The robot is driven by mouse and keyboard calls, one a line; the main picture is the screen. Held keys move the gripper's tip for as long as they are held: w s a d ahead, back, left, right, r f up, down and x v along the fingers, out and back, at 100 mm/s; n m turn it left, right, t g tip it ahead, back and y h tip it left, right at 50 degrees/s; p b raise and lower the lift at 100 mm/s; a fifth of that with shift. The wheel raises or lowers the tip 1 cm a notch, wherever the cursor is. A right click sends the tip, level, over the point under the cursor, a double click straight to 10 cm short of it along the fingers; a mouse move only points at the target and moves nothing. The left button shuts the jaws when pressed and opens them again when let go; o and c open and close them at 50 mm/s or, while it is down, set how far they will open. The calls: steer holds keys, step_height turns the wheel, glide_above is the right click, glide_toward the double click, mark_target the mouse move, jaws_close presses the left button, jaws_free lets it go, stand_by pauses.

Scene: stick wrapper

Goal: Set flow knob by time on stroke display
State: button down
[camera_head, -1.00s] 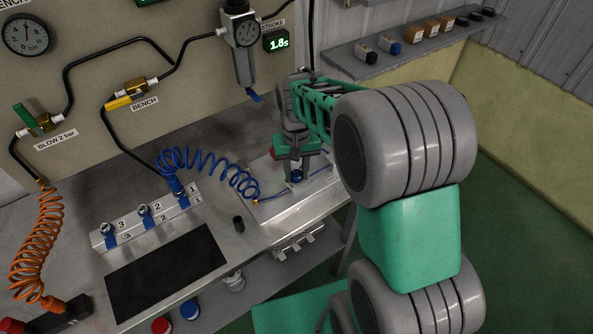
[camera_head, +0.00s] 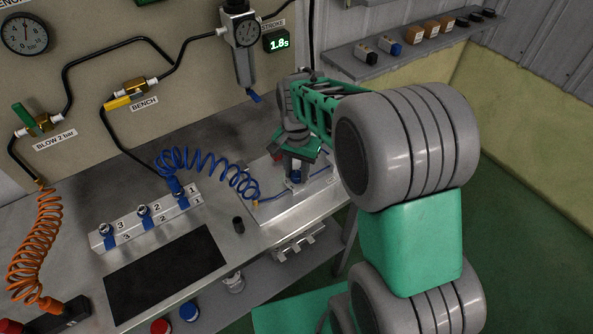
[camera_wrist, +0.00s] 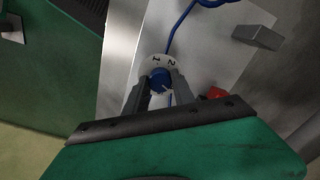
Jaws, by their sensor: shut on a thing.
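The blue flow knob (camera_wrist: 160,80) sits on a pale ring marked with numerals, 1 and 2 among them, in the wrist view. My gripper (camera_wrist: 158,86) is shut on the knob, one grey finger on each side of it. In the head view my gripper (camera_head: 297,165) reaches down over the fixture plate (camera_head: 280,208), and the knob there is mostly hidden by the fingers. The green stroke display (camera_head: 278,41) on the back panel reads 1.8s.
A coiled blue hose (camera_head: 205,163) runs from the numbered manifold (camera_head: 145,218) to the fixture. A small dark peg (camera_head: 239,225) stands left of the plate. In the wrist view a red part (camera_wrist: 216,93) and a metal block (camera_wrist: 258,36) are near the fingers.

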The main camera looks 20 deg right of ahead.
mark_target(297, 174)
steer(key=shift+w+r, duration=0.1)
steer(key=c, duration=1.1)
jaws_free()
steer(key=shift+o, duration=0.2)
step_height(297, 174, up, 8)
steer(key=shift+f+b, duration=0.1)
steer(key=shift+b, duration=0.35)
